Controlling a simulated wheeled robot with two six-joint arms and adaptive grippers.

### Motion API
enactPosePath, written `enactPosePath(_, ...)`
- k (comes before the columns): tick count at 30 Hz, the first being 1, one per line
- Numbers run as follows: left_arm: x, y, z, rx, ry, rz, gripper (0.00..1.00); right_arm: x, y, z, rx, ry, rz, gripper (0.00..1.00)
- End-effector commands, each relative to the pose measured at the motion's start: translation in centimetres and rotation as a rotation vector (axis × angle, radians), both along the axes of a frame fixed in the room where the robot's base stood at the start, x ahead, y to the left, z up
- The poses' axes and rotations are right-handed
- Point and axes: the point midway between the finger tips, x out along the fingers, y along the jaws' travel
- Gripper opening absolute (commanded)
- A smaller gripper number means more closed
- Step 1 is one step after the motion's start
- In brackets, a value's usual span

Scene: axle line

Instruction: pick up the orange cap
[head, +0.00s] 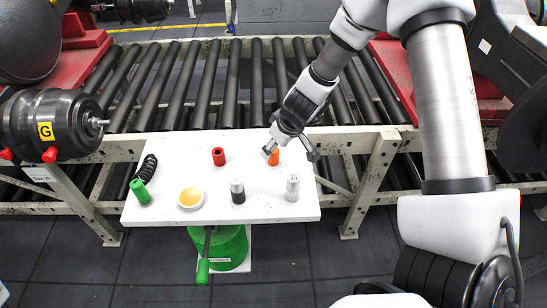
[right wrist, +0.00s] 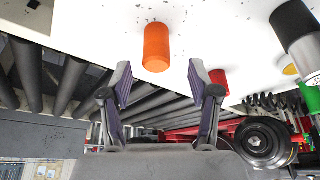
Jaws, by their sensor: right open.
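The orange cap (head: 273,158) is on the white table near its back edge, partly hidden by my right gripper (head: 289,151). In the right wrist view the orange cap (right wrist: 156,47) stands clear, a short way beyond the fingertips and roughly in line with the gap between them. My right gripper (right wrist: 160,80) is open and empty, with its two fingers spread apart. I see no contact between the fingers and the cap. My left gripper is not in view.
The white table (head: 270,210) also holds a red cap (head: 219,156), a green cylinder (head: 140,191), a black spring (head: 147,168), a shallow dish (head: 190,198), a black-and-silver cylinder (head: 237,191) and a pale cylinder (head: 292,188). A roller conveyor (head: 205,85) runs behind.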

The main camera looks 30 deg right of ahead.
Motion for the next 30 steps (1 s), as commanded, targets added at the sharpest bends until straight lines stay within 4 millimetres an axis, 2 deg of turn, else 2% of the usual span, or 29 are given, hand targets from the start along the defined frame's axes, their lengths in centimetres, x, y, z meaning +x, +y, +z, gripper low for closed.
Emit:
enactPosePath(1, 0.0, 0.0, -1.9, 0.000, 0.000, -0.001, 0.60, 0.4, 0.1, -2.0, -0.002, 0.001, 0.000, 0.61)
enactPosePath(3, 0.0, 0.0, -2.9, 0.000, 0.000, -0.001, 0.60, 0.9, 0.2, -3.1, 0.000, 0.002, 0.000, 0.61)
enactPosePath(11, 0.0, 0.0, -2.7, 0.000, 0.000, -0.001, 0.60, 1.3, 0.3, -3.1, 0.000, 0.001, 0.000, 0.61)
enactPosePath(14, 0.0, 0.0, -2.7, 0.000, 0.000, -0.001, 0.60, 1.3, 0.3, -3.1, 0.000, 0.001, 0.000, 0.30)
enactPosePath(15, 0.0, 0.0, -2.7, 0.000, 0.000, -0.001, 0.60, 1.3, 0.3, -3.1, 0.000, 0.001, 0.000, 0.15)
enactPosePath(16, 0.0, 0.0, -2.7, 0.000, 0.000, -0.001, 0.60, 1.3, 0.3, -3.1, 0.000, 0.001, 0.000, 0.08)
enactPosePath(26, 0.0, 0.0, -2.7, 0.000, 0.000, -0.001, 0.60, 1.2, 0.3, -3.1, 0.001, 0.002, 0.000, 0.07)
enactPosePath(30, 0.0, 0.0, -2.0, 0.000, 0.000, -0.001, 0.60, 1.2, 0.3, -2.3, 0.001, 0.002, 0.000, 0.07)
